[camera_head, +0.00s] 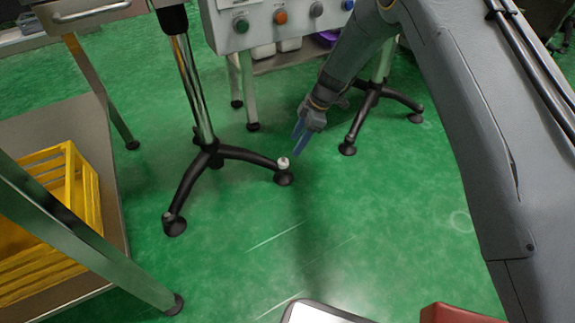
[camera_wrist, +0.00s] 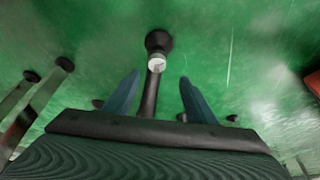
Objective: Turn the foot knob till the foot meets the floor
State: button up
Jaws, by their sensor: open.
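The foot knob (camera_head: 283,163) is a small pale cap on top of the black foot (camera_head: 284,178) at the end of a black stand leg (camera_head: 250,155). In the wrist view the white knob (camera_wrist: 156,63) shows ahead of the fingers, with the dark foot (camera_wrist: 158,41) just beyond it and the leg running back between the fingers. My gripper (camera_head: 298,136) has blue fingers and is open and empty, a little above and right of the knob. In the wrist view my gripper (camera_wrist: 160,85) has its fingertips on either side of the leg, apart from the knob. Any gap under the foot is too small to tell.
A chrome post (camera_head: 196,90) rises from the stand. A control box (camera_head: 275,20) with several buttons stands behind. A second black stand base (camera_head: 375,95) is to the right. A yellow crate (camera_head: 85,190) sits on a shelf at left. Green floor (camera_head: 330,220) is clear in front.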

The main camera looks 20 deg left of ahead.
aim_at(284, 161)
jog(key=shift+n, duration=0.3)
jog(key=b+x, duration=0.1)
jog(key=x, duration=0.2)
jog(key=b+x, duration=0.2)
jog(key=x, duration=0.1)
jog(key=b+x, duration=0.1)
jog(key=x, duration=0.3)
jog(key=shift+w+a, duration=0.2)
jog(key=shift+w, duration=0.05)
jog(key=c, duration=1)
jog(key=shift+c, duration=0.2)
jog(key=shift+r, duration=0.1)
